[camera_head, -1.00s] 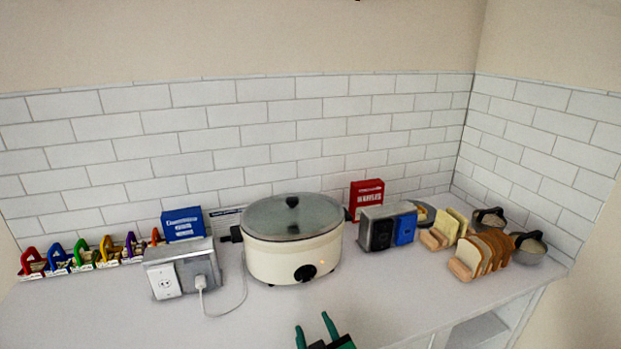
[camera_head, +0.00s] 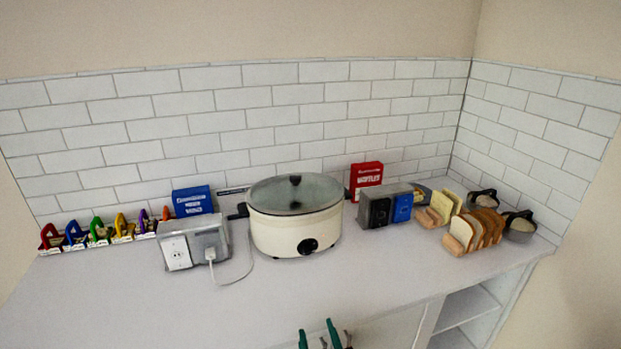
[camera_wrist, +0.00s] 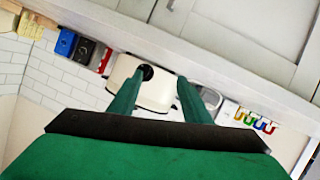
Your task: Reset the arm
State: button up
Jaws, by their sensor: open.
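My gripper (camera_head: 319,338) shows at the bottom edge of the head view, in front of the counter's front edge. Its two green fingers are apart with nothing between them. In the wrist view my gripper (camera_wrist: 158,92) is also open and empty. The cream slow cooker (camera_wrist: 154,97) lies beyond the fingers there, apart from them. The rest of my arm is outside the head view.
The slow cooker (camera_head: 290,232) stands mid-counter, a grey outlet box (camera_head: 190,243) and several coloured clips (camera_head: 100,232) to its left. The front counter (camera_head: 270,300) is clear.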

jog(key=s+f+m+h, duration=0.1)
jog(key=s+f+m, duration=0.1)
jog(key=s+f, duration=0.5)
jog(key=s+f+m+h, duration=0.1)
jog(key=s+f+m, duration=0.1)
jog(key=s+f, duration=0.5)
jog(key=s+r, duration=0.2)
jog(key=s, duration=0.9)
jog(key=s+a+r+m+t, duration=0.1)
jog(key=s+r, duration=0.1)
jog(key=s, duration=0.9)
jog(key=shift+a+t, duration=0.3)
